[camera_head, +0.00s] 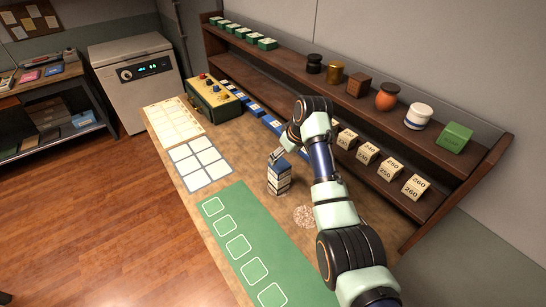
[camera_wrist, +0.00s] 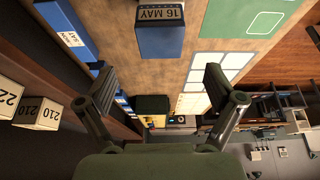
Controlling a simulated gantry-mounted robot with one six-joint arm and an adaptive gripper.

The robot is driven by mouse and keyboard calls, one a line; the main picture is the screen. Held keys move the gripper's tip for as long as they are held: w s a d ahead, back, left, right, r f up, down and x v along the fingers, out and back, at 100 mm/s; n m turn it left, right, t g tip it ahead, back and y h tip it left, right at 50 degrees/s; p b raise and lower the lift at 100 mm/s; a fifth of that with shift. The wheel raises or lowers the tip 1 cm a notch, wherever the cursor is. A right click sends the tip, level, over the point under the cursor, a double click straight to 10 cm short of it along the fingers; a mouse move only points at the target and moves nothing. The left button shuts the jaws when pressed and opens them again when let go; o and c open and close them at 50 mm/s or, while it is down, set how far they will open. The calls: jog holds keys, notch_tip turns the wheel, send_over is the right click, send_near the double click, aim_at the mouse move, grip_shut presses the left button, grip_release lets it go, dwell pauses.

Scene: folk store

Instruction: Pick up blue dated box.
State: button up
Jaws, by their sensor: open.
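A blue box (camera_wrist: 160,40) with a dark label reading "16 MAY" shows at the top of the wrist view. In the head view, a stack with a blue top (camera_head: 280,168) and pale and dark bands below stands on the workbench. It seems to include this blue box. My gripper (camera_wrist: 160,84) is open, its two fingers spread wide with nothing between them. In the head view my gripper (camera_head: 279,153) is close above the stack and partly covers its top. Whether the fingers touch it cannot be told.
More blue dated boxes (camera_head: 253,109) line the lower shelf, with pale numbered blocks (camera_head: 391,167) farther right. A yellow-green case (camera_head: 213,95), a white grid (camera_head: 200,162) and a green mat (camera_head: 238,241) lie on the bench. A speckled patch (camera_head: 304,216) is near the stack.

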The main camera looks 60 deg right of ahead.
aim_at(280, 164)
jog(key=shift+a+f, duration=0.1)
jog(key=shift+f, duration=0.15)
jog(key=shift+b+x, duration=0.4)
jog(key=shift+x, duration=0.65)
jog(key=b+x, duration=0.2)
jog(key=x, duration=0.3)
jog(key=shift+f, duration=0.25)
jog(key=c, duration=1.3)
jog(key=shift+r, duration=0.15)
notch_tip(280, 164, up, 20)
jog(key=p, duration=0.4)
